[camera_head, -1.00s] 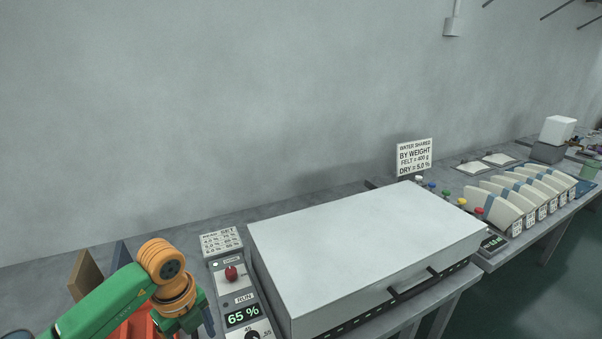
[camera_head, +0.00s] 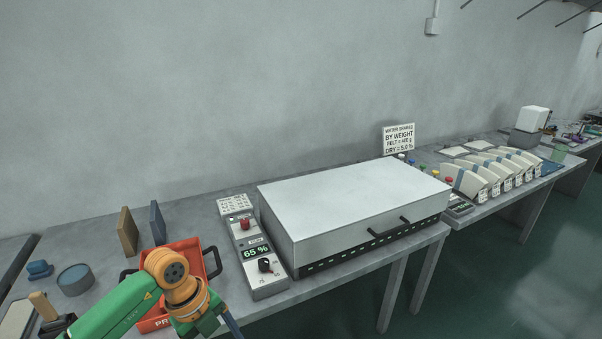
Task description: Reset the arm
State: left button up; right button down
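My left arm comes in from the bottom left, green with an orange wrist joint. My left gripper (camera_head: 232,326) is at the bottom edge, mostly cut off by the frame, so its fingers cannot be judged. The arm passes in front of a red tray (camera_head: 186,246) with dark handles and hides much of it. The gripper is left of and below the control box (camera_head: 268,290), apart from it in the picture. My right gripper is not in view.
A large white-lidded box (camera_head: 350,200) with a dark handle stands right of the control box, which reads 65 %. Two upright boards (camera_head: 128,232), a round blue-grey dish (camera_head: 75,280) and a blue block (camera_head: 39,270) are at left. Several fan-shaped pieces (camera_head: 470,180) stand on the right table.

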pick_arm(q)
jog(key=w+d+f+n+t+h, duration=0.2)
jog(key=d+n+t+h, duration=0.1)
jog(key=d+h, duration=0.95)
jog(key=s+a+f+n+t+y, duration=0.1)
jog(key=a+f+n+t+y, duration=0.35)
jog(key=f+n, duration=0.45)
jog(key=s+a+f+n+t+y, duration=0.1)
jog(key=a+f+n+t+y, duration=0.4)
jog(key=f, duration=0.5)
jog(key=s+a+f+n+g+y, duration=0.2)
jog(key=s+f, duration=0.3)
jog(key=s, duration=0.5)
jog(key=s+a+f+n+g+y, duration=0.2)
jog(key=s+f+g, duration=0.3)
jog(key=s, duration=0.6)
jog(key=s+a+f+n+g+y, duration=0.2)
jog(key=s+f+g, duration=0.2)
jog(key=s, duration=0.6)
jog(key=shift+s+a+f+n, duration=0.35)
jog(key=shift+s+f+n, duration=0.05)
jog(key=shift+f, duration=0.2)
